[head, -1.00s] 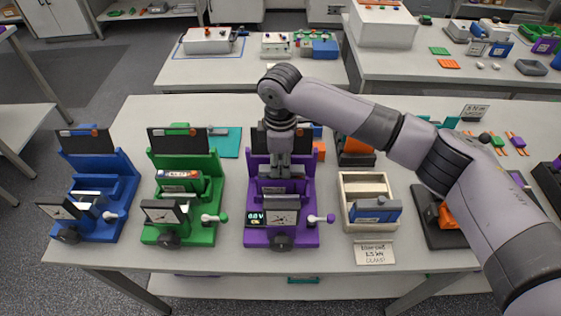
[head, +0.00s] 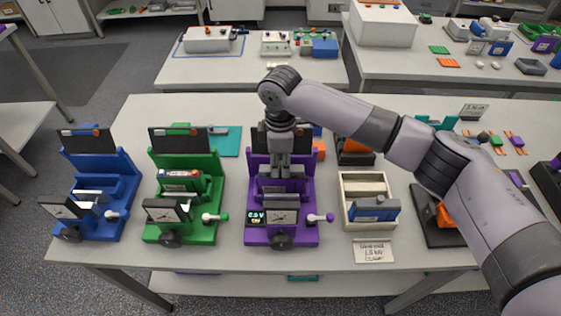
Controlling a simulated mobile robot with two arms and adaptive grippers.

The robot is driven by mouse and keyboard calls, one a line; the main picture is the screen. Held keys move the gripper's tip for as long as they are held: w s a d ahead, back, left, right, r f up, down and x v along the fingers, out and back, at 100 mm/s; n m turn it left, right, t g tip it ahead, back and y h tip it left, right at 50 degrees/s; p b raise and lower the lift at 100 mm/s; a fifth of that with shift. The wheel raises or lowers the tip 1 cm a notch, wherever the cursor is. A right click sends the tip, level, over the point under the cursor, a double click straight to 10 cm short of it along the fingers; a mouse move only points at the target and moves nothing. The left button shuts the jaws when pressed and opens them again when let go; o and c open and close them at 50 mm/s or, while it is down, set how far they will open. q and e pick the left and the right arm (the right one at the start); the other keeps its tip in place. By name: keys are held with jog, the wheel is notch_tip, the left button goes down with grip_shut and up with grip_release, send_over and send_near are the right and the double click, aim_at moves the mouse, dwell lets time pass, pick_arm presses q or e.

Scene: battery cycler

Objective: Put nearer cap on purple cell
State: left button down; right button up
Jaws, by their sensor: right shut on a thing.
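The purple cell (head: 309,200) stands at the middle of the near table, with a dial, a knob, a lever and a small lit readout (head: 256,217) at its front. My right gripper (head: 279,174) points down into the purple cell, in front of its dark back panel. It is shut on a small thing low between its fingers. That thing is mostly hidden, and I cannot tell whether it is a cap or whether it touches the seat below. I cannot make out any loose cap clearly. My left gripper is out of view.
A green cell (head: 211,215) and a blue cell (head: 125,190) stand to the left. My right arm spans the table's right side.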

jog(key=shift+f, duration=0.4)
dwell(0.7)
jog(key=o, duration=0.9)
jog(key=shift+o, duration=0.5)
jog(key=o, duration=0.4)
jog(key=shift+r+p, duration=3.55)
jog(key=shift+p, duration=0.45)
